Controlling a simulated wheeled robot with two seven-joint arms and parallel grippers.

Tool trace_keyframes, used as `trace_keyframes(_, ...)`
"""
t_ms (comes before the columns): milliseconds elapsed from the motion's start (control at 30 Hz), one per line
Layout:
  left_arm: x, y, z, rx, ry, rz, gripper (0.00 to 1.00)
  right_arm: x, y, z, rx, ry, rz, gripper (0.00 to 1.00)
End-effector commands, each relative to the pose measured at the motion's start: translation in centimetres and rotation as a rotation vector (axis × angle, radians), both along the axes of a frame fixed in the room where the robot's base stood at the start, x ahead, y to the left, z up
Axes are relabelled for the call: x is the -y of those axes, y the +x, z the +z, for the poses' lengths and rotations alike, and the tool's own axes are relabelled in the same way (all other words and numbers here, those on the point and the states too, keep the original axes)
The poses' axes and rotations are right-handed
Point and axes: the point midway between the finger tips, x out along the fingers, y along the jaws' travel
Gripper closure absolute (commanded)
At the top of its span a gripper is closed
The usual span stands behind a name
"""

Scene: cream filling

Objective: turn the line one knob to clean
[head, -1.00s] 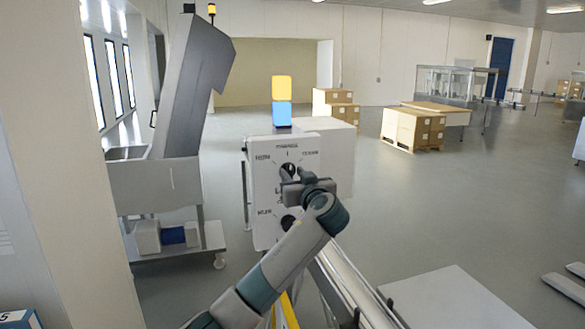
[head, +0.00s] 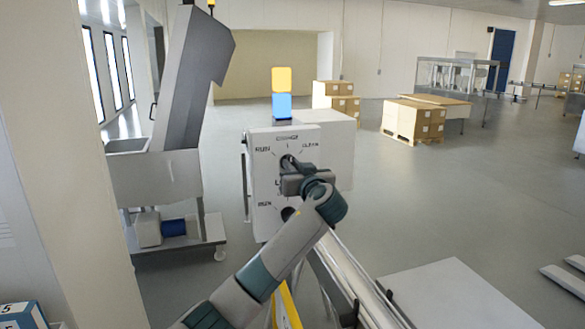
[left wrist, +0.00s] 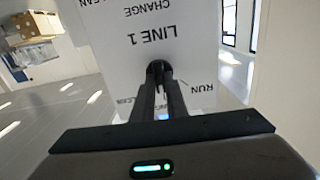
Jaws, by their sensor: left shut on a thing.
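The control panel (head: 268,180) is a pale upright box face with two dials. The line one knob (head: 287,162) is the dark upper one, with RUN at its upper left and CLEAN at its upper right. My left gripper (head: 291,172) is at this knob and hides part of it. In the left wrist view, which is upside down, the fingers (left wrist: 160,88) are shut on the dark knob (left wrist: 158,68) beside the LINE 1 lettering. Which mark the knob points to is hidden. My right gripper is not in view.
A lower knob (head: 289,213) sits partly behind my left arm, with its own RUN label. A yellow and blue light (head: 282,92) stands on top of the box. A grey hopper machine (head: 190,90) stands to the left. Open floor (head: 440,200) lies to the right.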

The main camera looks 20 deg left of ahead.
Motion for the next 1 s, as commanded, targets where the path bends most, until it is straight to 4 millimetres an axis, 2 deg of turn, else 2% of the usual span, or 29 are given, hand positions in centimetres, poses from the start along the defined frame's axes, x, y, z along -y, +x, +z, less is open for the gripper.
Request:
trace_keyframes(500,0.1,0.1,-0.2,-0.181,0.268,0.000,1.00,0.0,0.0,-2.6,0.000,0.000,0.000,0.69)
trace_keyframes(1000,0.3,0.2,0.0,-0.386,0.575,0.000,1.00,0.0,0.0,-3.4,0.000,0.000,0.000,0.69)
